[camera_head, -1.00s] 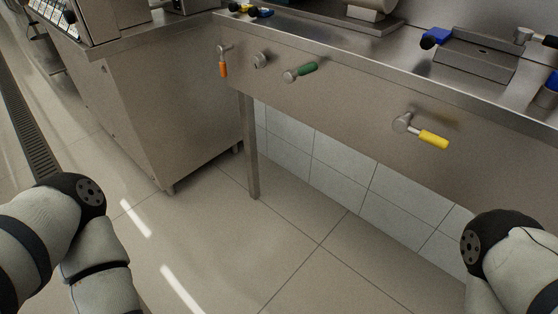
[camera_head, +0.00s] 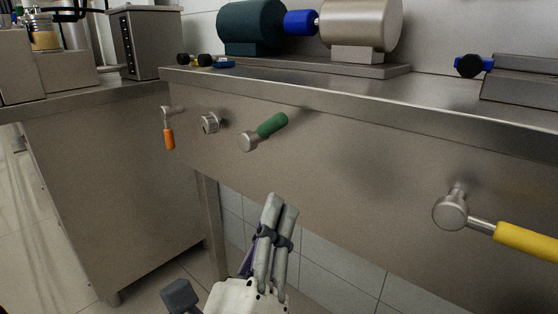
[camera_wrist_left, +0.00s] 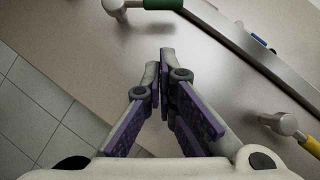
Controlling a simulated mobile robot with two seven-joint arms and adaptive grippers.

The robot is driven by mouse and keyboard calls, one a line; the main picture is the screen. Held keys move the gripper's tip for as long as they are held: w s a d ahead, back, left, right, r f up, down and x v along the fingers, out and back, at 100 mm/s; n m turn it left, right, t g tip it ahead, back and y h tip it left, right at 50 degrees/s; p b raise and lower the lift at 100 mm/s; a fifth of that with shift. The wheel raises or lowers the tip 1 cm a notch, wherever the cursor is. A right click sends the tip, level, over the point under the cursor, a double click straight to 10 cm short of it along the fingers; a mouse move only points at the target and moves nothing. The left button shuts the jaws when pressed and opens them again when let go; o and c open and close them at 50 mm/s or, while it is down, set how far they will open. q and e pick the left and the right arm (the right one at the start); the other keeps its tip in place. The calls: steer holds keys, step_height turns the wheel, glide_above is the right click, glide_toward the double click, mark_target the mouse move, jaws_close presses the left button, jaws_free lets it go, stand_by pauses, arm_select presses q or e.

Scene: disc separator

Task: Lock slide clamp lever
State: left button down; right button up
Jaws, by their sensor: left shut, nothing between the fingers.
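Three lever handles sit on the steel front panel; none is marked as the slide clamp lever. The green-handled lever (camera_head: 265,130) points up and right from its round hub. The yellow-handled lever (camera_head: 526,242) is at the right, sloping slightly down to the right. The orange-handled lever (camera_head: 168,138) hangs down at the left. My left gripper (camera_head: 280,203) is shut and empty, fingers pointing up, below the green lever and apart from it. In the left wrist view, the gripper (camera_wrist_left: 165,58) has the green lever (camera_wrist_left: 162,4) beyond its tips and the yellow lever (camera_wrist_left: 311,146) at right.
A round steel knob (camera_head: 209,123) sits between the orange and green levers. The bench top (camera_head: 440,92) overhangs the panel and carries a dark green motor (camera_head: 250,24) with a blue coupling. A steel cabinet (camera_head: 115,190) stands at the left. The panel between green and yellow is bare.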

mark_target(271, 124)
arm_select(q)
steer(key=w+r, duration=0.5)
steer(key=w, duration=0.1)
steer(key=shift+a+r, duration=0.1)
steer(key=shift+r+n+y+p, duration=0.5)
steer(key=shift+n+y, duration=0.1)
steer(key=shift+n, duration=0.4)
steer(key=r+n+y, duration=0.1)
steer(key=n, duration=0.1)
steer(key=r+n+g+y+p, duration=0.1)
steer(key=n, duration=0.1)
steer(key=shift+a+r, duration=0.1)
steer(key=shift+a, duration=0.1)
steer(key=shift+w+a+r, duration=0.25)
steer(key=shift+r, duration=0.25)
steer(key=shift+a+r, duration=0.1)
steer(key=shift+r, duration=0.05)
